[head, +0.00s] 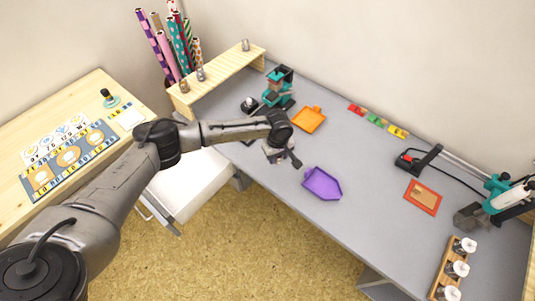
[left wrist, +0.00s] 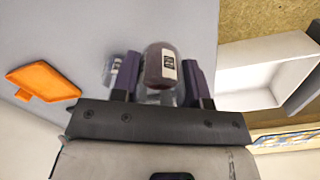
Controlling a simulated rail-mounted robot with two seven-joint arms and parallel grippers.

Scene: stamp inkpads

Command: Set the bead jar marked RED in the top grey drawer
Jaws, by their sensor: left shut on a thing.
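My left gripper (head: 284,158) is over the grey desk, beside its front edge. In the left wrist view my left gripper (left wrist: 160,78) is shut on a jar (left wrist: 158,66) with a dark red body and a small dark-and-white label, too small to read. The jar is between the two fingers; in the head view I cannot make it out. The open drawer (head: 192,184) has a white inside and lies below and left of the gripper. It shows in the left wrist view (left wrist: 265,72) at the right, with nothing visible inside.
A clear jar (left wrist: 112,68) stands behind the left finger. An orange tray (head: 309,119) and a purple tray (head: 322,183) lie on the desk (head: 360,190). A teal device (head: 278,88) stands behind the gripper. A wooden shelf (head: 222,76) lines the back left.

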